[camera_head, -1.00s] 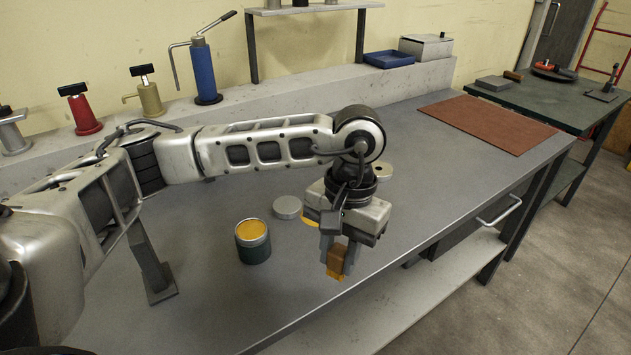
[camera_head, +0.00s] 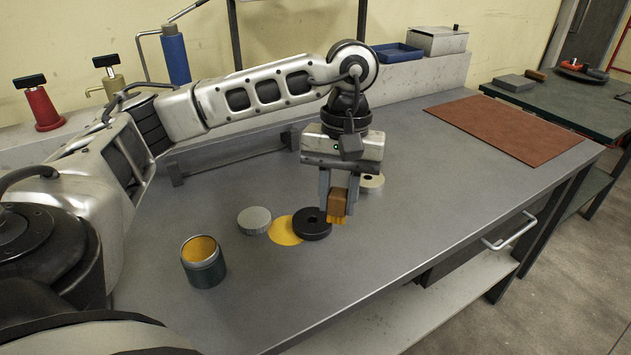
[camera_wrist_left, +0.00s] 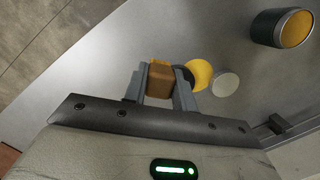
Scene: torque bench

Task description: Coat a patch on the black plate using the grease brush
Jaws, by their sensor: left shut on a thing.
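My left gripper (camera_head: 338,196) is shut on the grease brush (camera_head: 338,203), a brown block with yellow bristles pointing down. The black plate (camera_head: 311,226), a thick round disc with a dark hole, lies on the bench just left of the brush. The bristle tips overlap the plate's right edge in the head view; I cannot tell if they touch it. In the left wrist view the brush (camera_wrist_left: 160,80) sits between the fingers and partly hides the plate. An open tin (camera_head: 205,268) with yellow contents stands farther left. My right gripper is not in view.
A flat yellow disc (camera_head: 283,230) lies partly under or behind the plate, with a grey round lid (camera_head: 254,220) beside it. A pale ring (camera_head: 371,184) is behind the gripper. A reddish-brown mat (camera_head: 510,128) lies at the right. The bench front is clear.

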